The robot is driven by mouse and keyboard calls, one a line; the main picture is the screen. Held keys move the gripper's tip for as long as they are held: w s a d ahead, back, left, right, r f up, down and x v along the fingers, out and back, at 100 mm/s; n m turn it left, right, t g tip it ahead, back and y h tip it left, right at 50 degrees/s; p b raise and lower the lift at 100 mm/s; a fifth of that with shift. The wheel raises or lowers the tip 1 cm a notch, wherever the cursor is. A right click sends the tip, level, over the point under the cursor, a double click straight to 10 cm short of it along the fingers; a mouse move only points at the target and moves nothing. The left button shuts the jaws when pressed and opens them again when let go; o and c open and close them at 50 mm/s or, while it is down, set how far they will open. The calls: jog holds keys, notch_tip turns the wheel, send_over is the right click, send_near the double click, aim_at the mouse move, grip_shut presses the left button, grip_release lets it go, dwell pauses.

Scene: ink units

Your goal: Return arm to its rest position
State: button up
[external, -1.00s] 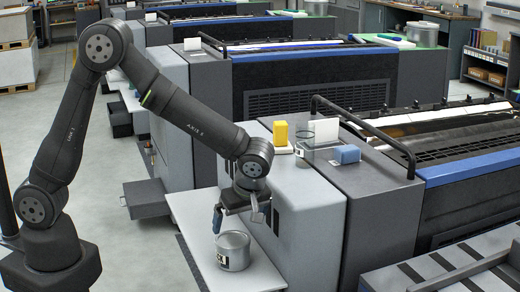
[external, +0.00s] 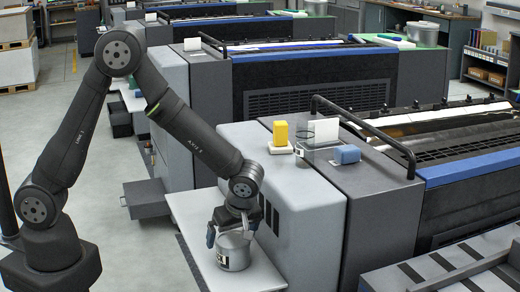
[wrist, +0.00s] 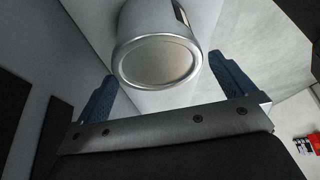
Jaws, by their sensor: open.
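My gripper (external: 230,230) is low over the pale shelf (external: 207,262) at the front of the nearest machine. Its jaws are open, with one blue finger to either side of a grey metal can (external: 234,256). The can stands upright on the shelf, with a dark and white label on its side. In the wrist view the can (wrist: 158,62) shows between the two finger lines, its round end facing the camera. I cannot tell whether the fingers touch it. My arm is bent, with the elbow high at the left.
The grey machine body (external: 310,230) stands close to the right of my gripper. A dark open drawer (external: 146,198) juts out behind the shelf. The floor at left is free.

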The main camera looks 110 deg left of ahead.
dwell(0.3)
notch_tip(320, 180, down, 4)
jog(key=shift+r, duration=0.2)
jog(key=v, duration=1.2)
jog(key=shift+s, duration=0.1)
jog(key=x, duration=1.2)
jog(key=r, duration=0.2)
jog(key=d+r, duration=0.1)
jog(key=r, duration=0.1)
jog(key=shift+r, duration=0.4)
jog(key=w+d+r, duration=0.1)
jog(key=d+r, duration=0.6)
jog(key=d, duration=0.4)
notch_tip(320, 180, up, 25)
jog(key=w+a+r+m+t+y, duration=0.1)
jog(key=w+a+m, duration=0.2)
jog(key=a, duration=0.5)
jog(key=shift+w+a+r, duration=0.2)
jog(key=shift+w+r, duration=0.15)
jog(key=shift+w, duration=0.4)
